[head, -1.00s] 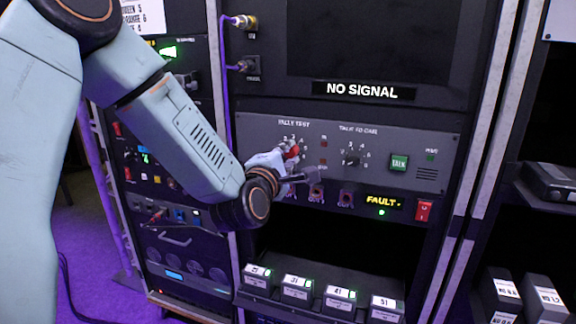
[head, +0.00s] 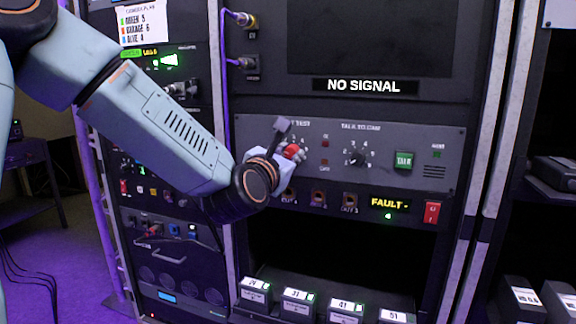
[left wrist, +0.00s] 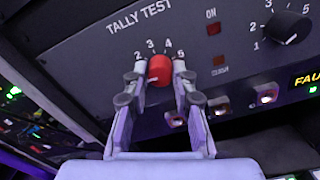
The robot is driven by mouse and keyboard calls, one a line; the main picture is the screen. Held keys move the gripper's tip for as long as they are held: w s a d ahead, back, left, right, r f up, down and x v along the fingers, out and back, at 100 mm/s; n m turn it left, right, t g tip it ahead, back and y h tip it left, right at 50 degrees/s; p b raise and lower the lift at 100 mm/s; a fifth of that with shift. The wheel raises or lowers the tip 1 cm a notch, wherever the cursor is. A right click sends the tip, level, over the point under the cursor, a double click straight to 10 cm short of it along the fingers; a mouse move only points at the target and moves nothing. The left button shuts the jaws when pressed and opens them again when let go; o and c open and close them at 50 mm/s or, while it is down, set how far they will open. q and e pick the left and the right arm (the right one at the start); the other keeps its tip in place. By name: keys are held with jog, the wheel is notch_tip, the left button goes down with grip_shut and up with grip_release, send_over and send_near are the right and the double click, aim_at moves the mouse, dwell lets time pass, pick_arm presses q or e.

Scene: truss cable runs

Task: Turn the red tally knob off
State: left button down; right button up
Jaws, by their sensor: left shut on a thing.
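The red tally knob (left wrist: 159,70) sits under the TALLY TEST label on a grey panel, with white numbers around its upper side. It also shows in the head view (head: 293,151), partly covered by my left gripper. My left gripper (left wrist: 160,80) has one finger on each side of the knob and is shut on it. In the head view the left gripper (head: 289,155) reaches the panel from the left. The knob's lower side and pointer are hard to make out. My right gripper is not in view.
A black TALK TO CAM knob (head: 357,158) and a green TALK button (head: 403,160) sit to the right. Below are a lit FAULT display (head: 388,203) and a red rocker switch (head: 432,212). A NO SIGNAL screen (head: 370,40) is above.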

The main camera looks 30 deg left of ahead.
pick_arm(q)
jog(key=n+b, duration=0.3)
jog(key=n, duration=0.2)
jog(key=shift+f, duration=0.15)
jog(key=shift+n+b, duration=1)
jog(key=shift+n, duration=0.6)
jog(key=c, duration=1.1)
grip_release()
